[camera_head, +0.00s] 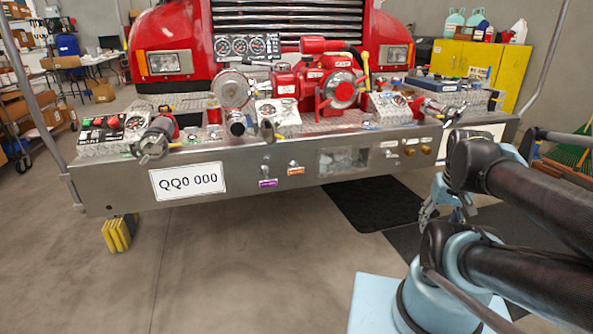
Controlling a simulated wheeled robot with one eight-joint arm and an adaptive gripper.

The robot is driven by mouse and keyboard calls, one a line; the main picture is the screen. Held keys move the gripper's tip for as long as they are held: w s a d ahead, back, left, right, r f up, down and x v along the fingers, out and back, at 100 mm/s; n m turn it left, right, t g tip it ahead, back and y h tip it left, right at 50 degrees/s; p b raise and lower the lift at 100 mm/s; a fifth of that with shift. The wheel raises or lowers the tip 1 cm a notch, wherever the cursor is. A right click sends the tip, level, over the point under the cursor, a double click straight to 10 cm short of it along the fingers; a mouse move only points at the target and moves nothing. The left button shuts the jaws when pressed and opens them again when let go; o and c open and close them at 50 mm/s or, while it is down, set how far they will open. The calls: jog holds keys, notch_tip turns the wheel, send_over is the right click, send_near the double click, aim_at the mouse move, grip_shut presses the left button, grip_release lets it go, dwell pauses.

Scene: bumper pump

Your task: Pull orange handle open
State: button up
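On the front face of the silver bumper (230,150) is a small metallic pull handle (294,164) with an orange tag (295,171) just below it. Left of it is a similar metallic handle (265,169) with a purple tag (268,183). Both handles look close to the bumper face; their exact position is too small to tell. My gripper (432,210) is in front of the bumper's right part, well to the right of the orange-tagged handle and apart from it. My arm partly hides the gripper, so its opening is unclear.
A red pump (312,85) with gauges and hose fittings sits on top of the bumper of a red fire truck (165,40). A yellow cabinet (468,62) stands at the back right.

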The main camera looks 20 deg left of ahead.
jog(key=o, duration=0.5)
jog(key=shift+n+t, duration=0.8)
jog(key=shift+t, duration=0.1)
jog(key=w+a+r, duration=0.1)
jog(key=w, duration=0.2)
jog(key=w+a+r, duration=0.2)
jog(key=w, duration=0.2)
jog(key=w+a+r, duration=0.1)
jog(key=w, duration=0.3)
jog(key=shift+w+a+r, duration=0.15)
jog(key=shift+a+r, duration=0.05)
jog(key=shift+a, duration=0.15)
jog(key=n+t+y, duration=0.4)
jog(key=n+y, duration=0.1)
send_over(296, 168)
jog(key=s+d, duration=0.6)
jog(key=s, duration=0.4)
notch_tip(296, 168, down, 5)
jog(key=x, duration=1.6)
jog(key=shift+w+f, duration=0.2)
jog(key=shift+f, duration=0.1)
jog(key=shift+c, duration=0.4)
